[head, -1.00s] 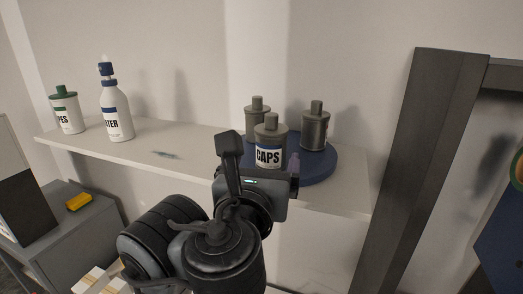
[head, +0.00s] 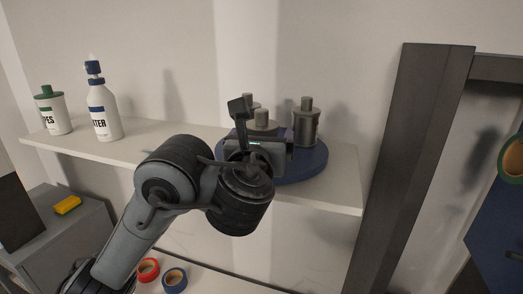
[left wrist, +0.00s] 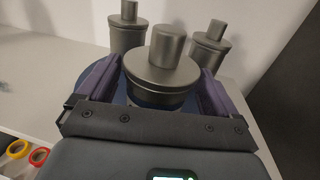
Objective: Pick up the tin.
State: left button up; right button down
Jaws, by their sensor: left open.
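Three grey metal tins with knobbed lids stand on a round blue turntable (head: 312,168) on the shelf. The front tin (head: 262,118) is mostly hidden behind my left gripper (head: 262,146) in the head view; only its top shows. In the left wrist view this front tin (left wrist: 160,72) stands upright between the two purple fingers of my left gripper (left wrist: 160,88). The fingers are open, one on each side; I cannot tell whether either touches it. A second tin (head: 306,124) stands behind right, and a third (left wrist: 128,32) behind left. My right gripper is out of view.
A white bottle (head: 103,112) and a green-lidded container (head: 52,112) stand at the shelf's left end. A dark upright post (head: 405,150) rises right of the shelf (head: 150,143). Red (head: 148,269) and blue (head: 174,280) tape rolls lie below.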

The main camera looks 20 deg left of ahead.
pick_arm(q)
jog(key=shift+w+a, duration=0.3)
jog(key=shift+w, duration=0.4)
jog(key=c, duration=1.5)
